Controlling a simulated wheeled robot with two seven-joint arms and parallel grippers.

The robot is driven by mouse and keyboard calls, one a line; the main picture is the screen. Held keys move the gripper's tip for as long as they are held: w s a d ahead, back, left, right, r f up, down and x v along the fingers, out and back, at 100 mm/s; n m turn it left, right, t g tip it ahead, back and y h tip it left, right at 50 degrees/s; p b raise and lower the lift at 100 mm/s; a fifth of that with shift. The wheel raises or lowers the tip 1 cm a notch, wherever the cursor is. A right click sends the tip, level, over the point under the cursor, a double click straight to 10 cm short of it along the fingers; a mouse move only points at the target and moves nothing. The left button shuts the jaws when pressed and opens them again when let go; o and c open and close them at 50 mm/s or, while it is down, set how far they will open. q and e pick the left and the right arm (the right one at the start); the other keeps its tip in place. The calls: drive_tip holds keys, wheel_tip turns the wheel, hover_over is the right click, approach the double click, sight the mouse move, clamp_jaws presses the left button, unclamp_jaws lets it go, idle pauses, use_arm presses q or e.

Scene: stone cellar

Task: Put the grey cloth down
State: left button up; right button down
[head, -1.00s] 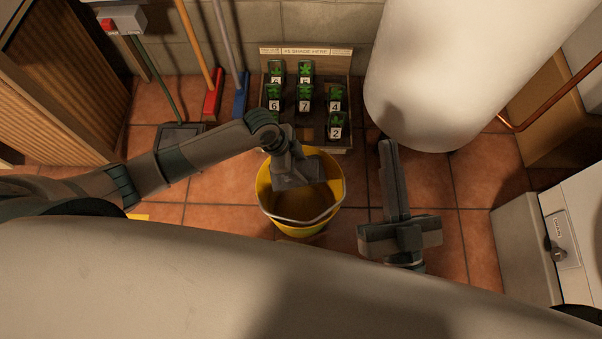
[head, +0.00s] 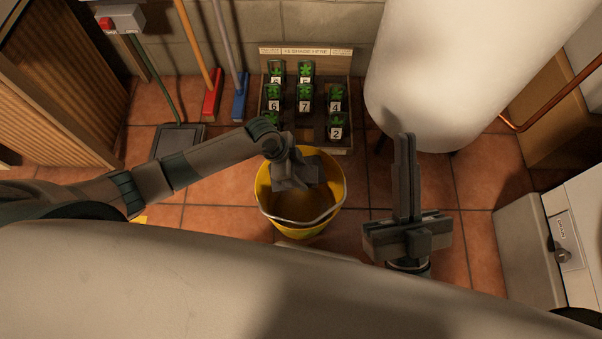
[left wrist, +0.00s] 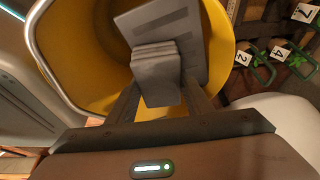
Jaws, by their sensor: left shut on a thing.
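The grey cloth (left wrist: 157,62) looks like a stiff folded stack between the two fingers of my left gripper (left wrist: 160,100) in the left wrist view. In the head view my left gripper (head: 291,180) points down over the mouth of a yellow bucket (head: 336,190), with the grey cloth (head: 312,172) at its fingers. The bucket's yellow wall (left wrist: 218,55) surrounds the cloth in the left wrist view. I cannot tell how deep the cloth is or whether it touches the bucket. My right gripper (head: 406,145) is right of the bucket, its fingers together and empty.
A wooden rack (head: 343,92) with numbered green-topped items stands behind the bucket. A white tank (head: 450,75) is at the back right. Brooms and a dustpan (head: 175,140) are at the left. Tiled floor (head: 215,200) is free left of the bucket.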

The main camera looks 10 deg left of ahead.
sight(301, 174)
use_arm(q)
drive_tip(key=o, duration=1)
drive_tip(key=shift+f, duration=0.1)
drive_tip(key=shift+a+r, duration=0.1)
drive_tip(key=shift+r, duration=0.35)
drive_tip(key=p+v, duration=0.1)
drive_tip(key=v, duration=0.2)
drive_tip(key=p+v, duration=0.2)
drive_tip(key=v, duration=0.4)
drive_tip(key=shift+a+r, duration=0.1)
drive_tip(key=shift+r, duration=0.25)
drive_tip(key=shift+v, duration=0.8)
use_arm(e)
drive_tip(key=w+f+g+h, duration=0.2)
drive_tip(key=f+g, duration=0.4)
drive_tip(key=f, duration=0.4)
drive_tip(key=shift+w+a+f+g, duration=0.2)
drive_tip(key=shift+w+f+g, duration=0.1)
drive_tip(key=shift+w, duration=0.55)
